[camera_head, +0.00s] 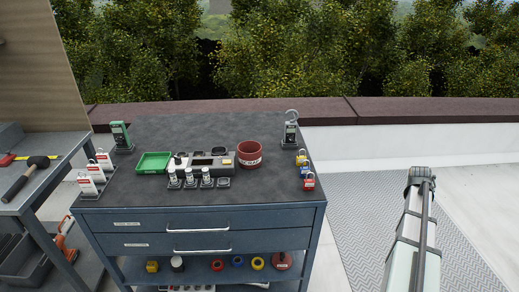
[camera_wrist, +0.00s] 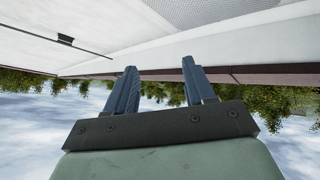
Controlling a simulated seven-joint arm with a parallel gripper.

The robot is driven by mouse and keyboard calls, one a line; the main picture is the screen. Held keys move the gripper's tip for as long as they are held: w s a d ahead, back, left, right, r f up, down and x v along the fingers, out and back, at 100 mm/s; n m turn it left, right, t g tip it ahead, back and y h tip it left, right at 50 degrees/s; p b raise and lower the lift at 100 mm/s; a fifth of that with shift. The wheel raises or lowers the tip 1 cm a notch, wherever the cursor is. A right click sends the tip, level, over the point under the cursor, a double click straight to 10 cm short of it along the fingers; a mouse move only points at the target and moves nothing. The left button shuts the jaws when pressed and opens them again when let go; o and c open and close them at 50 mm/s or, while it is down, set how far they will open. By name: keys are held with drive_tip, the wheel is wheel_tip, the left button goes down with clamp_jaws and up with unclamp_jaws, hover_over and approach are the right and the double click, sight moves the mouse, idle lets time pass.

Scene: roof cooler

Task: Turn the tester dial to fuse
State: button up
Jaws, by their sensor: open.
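A grey box with a dark display (camera_head: 203,162), which looks like the tester, sits in the middle of the dark-topped cart. A dark knob-like part shows near its right end, but its marks and pointing direction are too small to read. A green handheld meter (camera_head: 121,135) stands at the cart's back left, and a dark clamp-type meter (camera_head: 290,133) stands at the back right. In the wrist view my gripper (camera_wrist: 159,70) is open and empty, its two blue fingers apart. My arm rises at the right of the head view, well away from the cart.
Several small white-topped cylinders (camera_head: 189,176) stand in front of the box. A green tray (camera_head: 153,162) is left of it and a red round bin (camera_head: 249,153) right. Padlocks (camera_head: 309,181) line the right edge, tagged stands (camera_head: 88,184) the left. A hammer (camera_head: 24,177) lies on the left bench.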

drive_tip(key=w+a+r+n+t, duration=0.1)
drive_tip(key=w+a+r+n, duration=0.1)
drive_tip(key=w+a+r, duration=0.55)
drive_tip(key=w+a+r+n+y, duration=0.3)
drive_tip(key=w+a, duration=0.7)
drive_tip(key=a, duration=0.4)
wheel_tip(320, 180, up, 10)
drive_tip(key=n+g+y, duration=0.5)
drive_tip(key=n+y, duration=0.3)
drive_tip(key=n, duration=0.5)
hover_over(178, 160)
drive_tip(key=s+d, duration=0.2)
drive_tip(key=d, duration=0.3)
drive_tip(key=shift+y, duration=0.3)
drive_tip(key=x, duration=1.3)
drive_tip(key=shift+w+a+f, duration=0.15)
drive_tip(key=shift+a+f, duration=0.1)
drive_tip(key=shift+f, duration=0.1)
